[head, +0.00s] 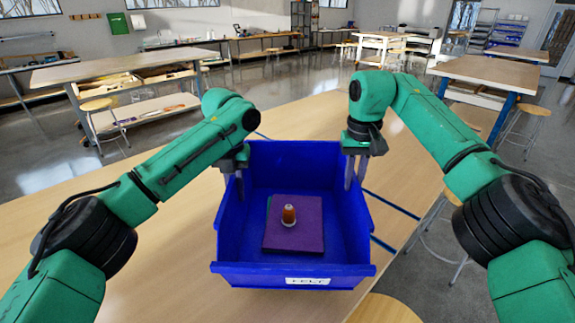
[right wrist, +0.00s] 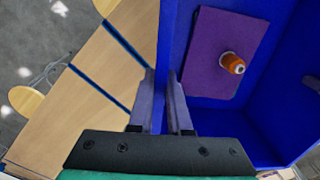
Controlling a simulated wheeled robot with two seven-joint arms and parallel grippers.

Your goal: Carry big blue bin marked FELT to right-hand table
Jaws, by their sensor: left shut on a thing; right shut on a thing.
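The big blue bin (head: 230,275) stands in front of me over the wooden table, with a white FELT label (head: 307,281) on its near face. Inside lie purple felt sheets (head: 305,243) with an orange-brown spool (head: 289,215) upright on them; the bin wall (right wrist: 176,35) and spool (right wrist: 232,63) also show in the right wrist view. My left gripper (head: 234,172) is shut on the bin's left wall. My right gripper (head: 354,175) is shut on its right wall, one finger inside and one outside. I cannot tell whether the bin's base touches the table.
The wooden table (head: 150,240) under the bin is bare to the left. Stools (head: 385,308) stand along its right side. Another table (head: 490,72) stands at the far right, and one (head: 125,66) at the far left, with open grey floor (head: 300,85) between.

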